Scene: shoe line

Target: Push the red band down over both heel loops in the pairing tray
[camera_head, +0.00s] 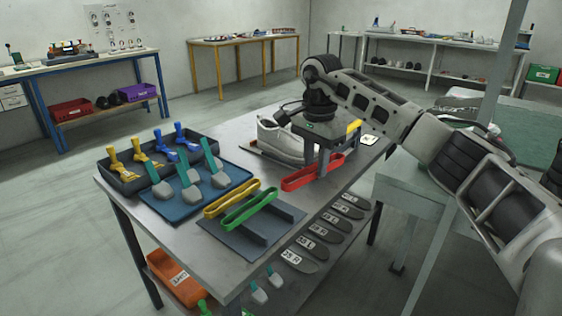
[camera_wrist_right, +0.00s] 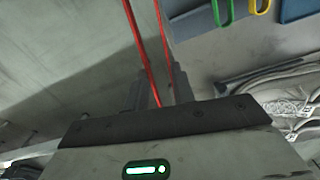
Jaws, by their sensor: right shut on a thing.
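The red band (camera_head: 312,174) is a long narrow loop. My right gripper (camera_head: 322,163) points down and is shut on it, over the table's right part. In the right wrist view the band (camera_wrist_right: 138,45) runs away from between the fingers (camera_wrist_right: 155,95) as two red strands. A pale shoe (camera_head: 280,141) stands just left of and behind the gripper, in the pairing tray (camera_head: 262,152), of which only an edge shows. Laced shoes (camera_wrist_right: 290,105) show at the right of the wrist view, apart from the band. The heel loops cannot be made out. My left gripper is out of view.
On the table (camera_head: 235,266), a yellow band (camera_head: 232,202) and a green band (camera_head: 248,209) rest on a dark rack (camera_head: 275,222). Left of them are a blue tray (camera_head: 190,207) with grey-teal tools and a black bin (camera_head: 125,183).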

